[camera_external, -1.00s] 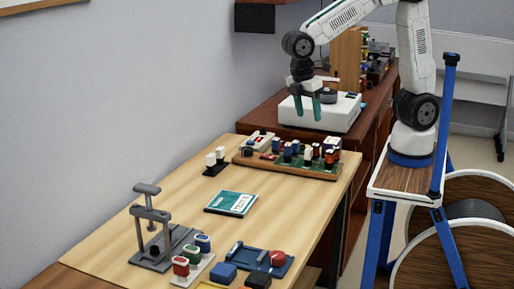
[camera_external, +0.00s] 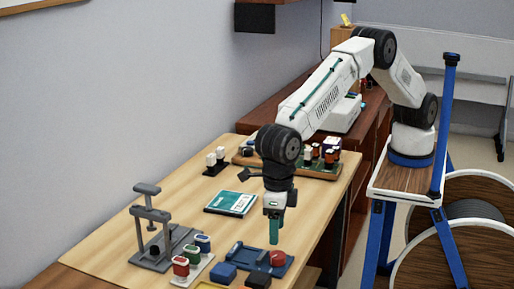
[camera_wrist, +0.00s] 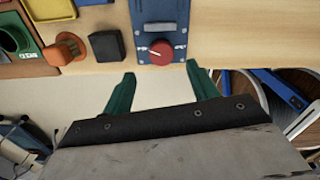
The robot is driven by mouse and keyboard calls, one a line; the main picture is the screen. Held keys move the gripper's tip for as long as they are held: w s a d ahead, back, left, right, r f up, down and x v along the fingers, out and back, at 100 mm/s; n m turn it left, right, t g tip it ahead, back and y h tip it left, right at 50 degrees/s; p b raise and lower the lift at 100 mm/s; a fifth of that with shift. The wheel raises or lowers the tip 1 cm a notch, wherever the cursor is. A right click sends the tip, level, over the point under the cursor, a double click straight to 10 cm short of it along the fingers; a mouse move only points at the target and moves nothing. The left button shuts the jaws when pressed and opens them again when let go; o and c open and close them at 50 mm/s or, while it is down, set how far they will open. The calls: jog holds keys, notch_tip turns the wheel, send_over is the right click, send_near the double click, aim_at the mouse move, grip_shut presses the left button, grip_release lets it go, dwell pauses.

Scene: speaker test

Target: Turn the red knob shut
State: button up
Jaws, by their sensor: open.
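The red knob (camera_external: 277,258) sits at the right end of a blue plate (camera_external: 248,254) near the table's front right edge. In the wrist view the knob (camera_wrist: 161,52) is round, with a white pointer mark pointing left and white lettering on either side, too small to read. My gripper (camera_external: 273,242) points down close above the plate, just behind the knob in the external view. In the wrist view my gripper (camera_wrist: 161,76) has its two green fingers apart, with nothing between them. The knob shows just beyond the fingertips; I see no contact.
Beside the plate, a black block (camera_wrist: 105,46) and an orange part (camera_wrist: 65,49) stand close. A grey press-like fixture (camera_external: 150,225) and several coloured buttons stand at left. A teal booklet (camera_external: 231,202) lies mid-table. The table's edge is close to the knob.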

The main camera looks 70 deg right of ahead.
aim_at(276, 254)
jog(key=shift+n, duration=0.3)
jog(key=shift+f, duration=0.25)
notch_tip(276, 254, down, 7)
jog(key=shift+f, duration=0.15)
jog(key=c, duration=1)
